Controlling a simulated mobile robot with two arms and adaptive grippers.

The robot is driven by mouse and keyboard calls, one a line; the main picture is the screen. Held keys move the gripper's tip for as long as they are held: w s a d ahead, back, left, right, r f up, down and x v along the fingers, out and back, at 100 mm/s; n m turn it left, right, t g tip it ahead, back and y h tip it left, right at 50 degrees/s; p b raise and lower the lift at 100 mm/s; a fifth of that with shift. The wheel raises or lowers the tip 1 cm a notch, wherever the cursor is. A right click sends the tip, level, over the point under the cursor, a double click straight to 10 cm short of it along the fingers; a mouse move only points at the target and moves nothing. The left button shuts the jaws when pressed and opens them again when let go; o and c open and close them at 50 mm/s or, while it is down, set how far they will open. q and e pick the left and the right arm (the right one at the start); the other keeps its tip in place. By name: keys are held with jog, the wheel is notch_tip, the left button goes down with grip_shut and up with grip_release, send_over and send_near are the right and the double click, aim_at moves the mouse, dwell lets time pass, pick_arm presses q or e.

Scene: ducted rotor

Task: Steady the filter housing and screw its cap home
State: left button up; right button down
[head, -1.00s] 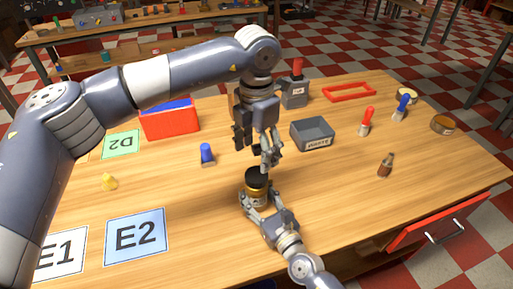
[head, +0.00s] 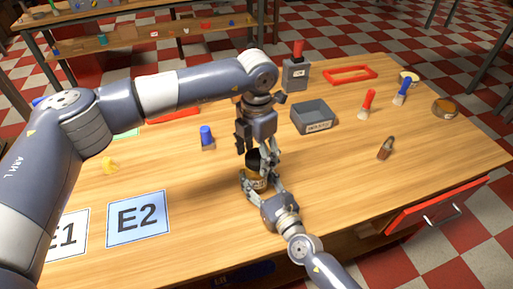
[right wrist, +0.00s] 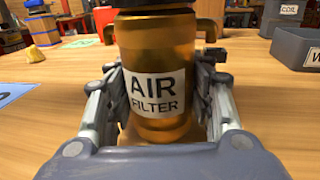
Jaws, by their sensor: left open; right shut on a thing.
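My right gripper (head: 259,187) is shut on the housing low down, with a finger on each side, as the right wrist view (right wrist: 160,100) also shows. My left gripper (head: 256,151) points down from above, open, its fingers at about cap height. Its fingers partly hide the cap, and contact is unclear.
A grey bin (head: 313,117) stands behind and right of the housing. A blue-topped object (head: 207,137) stands to the left, beyond the E2 card (head: 138,217). A small brown bottle (head: 386,148) stands to the right. An open red drawer (head: 437,208) juts from the front edge.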

pick_arm(q)
jog(key=c, duration=1.1)
jog(key=o, duration=1.3)
jog(key=shift+r, duration=0.1)
notch_tip(320, 180, up, 12)
jog(key=shift+f, duration=0.1)
pick_arm(e)
jog(key=c, duration=0.7)
grip_release()
